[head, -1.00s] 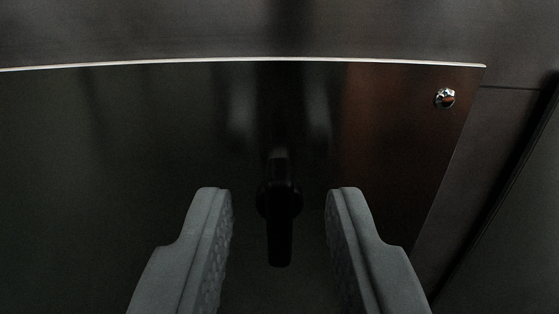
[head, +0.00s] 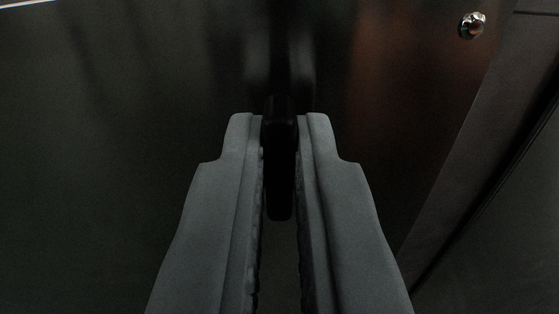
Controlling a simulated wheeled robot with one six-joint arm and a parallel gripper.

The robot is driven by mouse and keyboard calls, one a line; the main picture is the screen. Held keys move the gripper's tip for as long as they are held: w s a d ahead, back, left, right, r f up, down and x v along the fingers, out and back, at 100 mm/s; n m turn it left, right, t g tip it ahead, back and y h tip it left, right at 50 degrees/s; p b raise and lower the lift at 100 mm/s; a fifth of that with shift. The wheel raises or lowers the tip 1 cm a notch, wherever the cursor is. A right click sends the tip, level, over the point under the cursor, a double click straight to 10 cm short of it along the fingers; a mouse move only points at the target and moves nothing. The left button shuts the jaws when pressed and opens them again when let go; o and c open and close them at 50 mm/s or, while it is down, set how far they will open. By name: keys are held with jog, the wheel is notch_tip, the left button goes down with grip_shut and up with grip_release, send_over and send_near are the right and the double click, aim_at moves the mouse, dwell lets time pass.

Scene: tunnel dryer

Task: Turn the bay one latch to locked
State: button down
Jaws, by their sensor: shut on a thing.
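The latch (head: 280,160) is a black handle on a dark, glossy panel (head: 130,130), in the middle of the head view. Its long part points up and down in the picture. My gripper (head: 280,130) is shut on the latch, with one grey finger against each side of it. The fingers hide parts of the latch's sides and its round base. No label or lock mark can be seen.
A shiny bolt head (head: 472,26) sits on the panel near its top right corner. The panel's right edge slopes down beside a dark frame (head: 470,180). The panel around the latch is otherwise bare, with faint reflections.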

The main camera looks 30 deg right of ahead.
jog(key=m, duration=0.8)
jog(key=shift+d+f+m, duration=0.1)
jog(key=shift+m, duration=0.3)
jog(key=m, duration=0.4)
jog(key=shift+s+m, duration=0.1)
jog(key=shift+m, duration=0.2)
jog(key=shift+d+f+m, duration=0.1)
jog(key=shift+f+m, duration=0.05)
jog(key=shift+m, duration=1.85)
jog(key=c, duration=1.5)
grip_release()
jog(key=shift+c, duration=0.2)
